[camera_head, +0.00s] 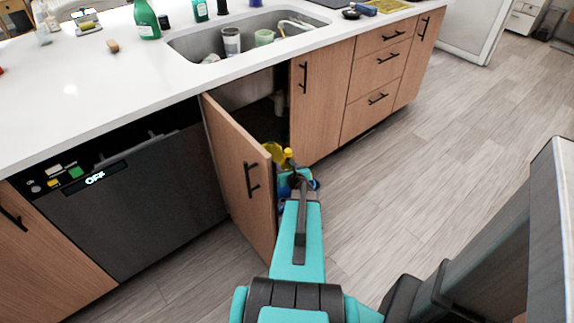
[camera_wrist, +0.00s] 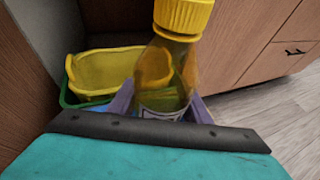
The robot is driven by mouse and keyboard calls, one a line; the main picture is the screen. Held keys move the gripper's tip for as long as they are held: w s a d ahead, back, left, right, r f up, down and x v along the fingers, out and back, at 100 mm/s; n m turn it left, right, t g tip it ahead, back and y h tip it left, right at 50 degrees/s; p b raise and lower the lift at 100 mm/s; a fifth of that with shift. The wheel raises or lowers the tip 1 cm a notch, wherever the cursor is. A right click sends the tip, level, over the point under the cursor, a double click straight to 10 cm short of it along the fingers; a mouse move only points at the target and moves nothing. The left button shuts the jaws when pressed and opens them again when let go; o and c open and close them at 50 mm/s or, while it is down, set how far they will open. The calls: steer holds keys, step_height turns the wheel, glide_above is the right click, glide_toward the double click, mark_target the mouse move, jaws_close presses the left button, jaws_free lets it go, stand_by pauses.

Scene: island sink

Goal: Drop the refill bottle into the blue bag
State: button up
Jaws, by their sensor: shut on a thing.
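The refill bottle, clear with a yellow cap and yellowish contents, stands about upright in the wrist view (camera_wrist: 168,72). Its yellow cap also shows in the head view (camera_head: 289,153). My gripper (camera_wrist: 158,100) is shut on the bottle's body, with one finger on each side. In the head view my gripper (camera_head: 299,182) is low, beside the open cabinet door. A blue patch (camera_head: 284,193) shows behind my gripper, mostly hidden; I cannot tell whether it is the blue bag.
A yellow container (camera_wrist: 100,72) and a green-rimmed one (camera_wrist: 68,96) sit left of the bottle, by the cabinet. The open cabinet door (camera_head: 240,175) stands close to the left of my gripper. The sink (camera_head: 215,70) is above. Floor (camera_head: 420,185) is clear to the right.

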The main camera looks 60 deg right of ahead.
steer(key=shift+f+b, duration=1.5)
steer(key=shift+f, duration=1.35)
steer(key=o, duration=1.2)
steer(key=shift+p+v, duration=2)
steer(key=shift+v, duration=4.9)
